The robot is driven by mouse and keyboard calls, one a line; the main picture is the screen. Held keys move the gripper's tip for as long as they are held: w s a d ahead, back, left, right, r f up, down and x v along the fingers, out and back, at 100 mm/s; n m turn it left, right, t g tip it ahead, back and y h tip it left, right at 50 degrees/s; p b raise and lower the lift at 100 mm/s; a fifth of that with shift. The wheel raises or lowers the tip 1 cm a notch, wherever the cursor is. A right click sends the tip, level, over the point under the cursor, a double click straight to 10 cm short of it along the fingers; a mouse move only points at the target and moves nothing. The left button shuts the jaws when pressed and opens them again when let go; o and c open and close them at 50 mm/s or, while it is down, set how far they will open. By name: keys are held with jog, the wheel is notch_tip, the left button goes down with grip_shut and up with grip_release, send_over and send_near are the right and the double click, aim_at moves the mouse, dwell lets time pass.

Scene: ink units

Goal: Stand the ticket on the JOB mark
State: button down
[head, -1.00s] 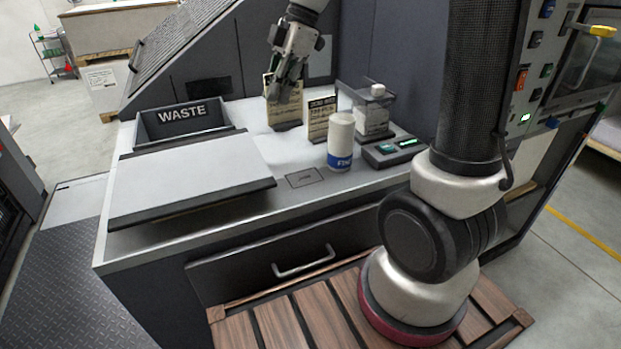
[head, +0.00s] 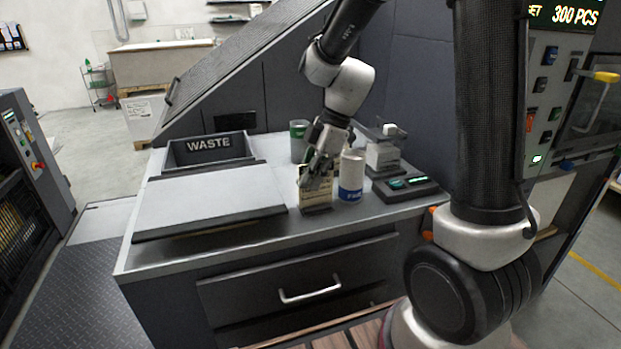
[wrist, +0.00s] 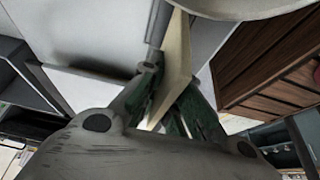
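The ticket (head: 313,190) is a cream card with dark print, upright on the bench top, just left of a white and blue cylinder (head: 351,178). My gripper (head: 318,172) is over it from above and behind, with its fingers at the card's upper part. In the wrist view the card (wrist: 178,65) shows nearly edge-on between the green-padded fingers (wrist: 178,112), which are closed on it. I cannot see the JOB mark; the ticket's foot and the dark patch there cover that spot. Whether the foot fully touches the bench is hard to tell.
A dispenser (head: 382,155) and a dark device with a green display (head: 405,187) stand to the right. A raised grey board (head: 210,200) and the WASTE bin (head: 210,160) lie left. The bench's front strip is clear.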

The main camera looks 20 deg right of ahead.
jog(key=c, duration=1.6)
grip_release()
jog(key=shift+c, duration=0.2)
jog(key=v, duration=1.2)
jog(key=s+d+r+m+t+h, duration=0.1)
jog(key=s+d+m+t+h, duration=0.1)
jog(key=s+d+m, duration=0.3)
jog(key=s+d+m+t+h, duration=0.2)
jog(key=s+d+m, duration=0.3)
jog(key=s+m, duration=0.8)
jog(key=shift+s+d+r, duration=0.2)
jog(key=shift+s+r, duration=0.2)
jog(key=shift+s, duration=0.1)
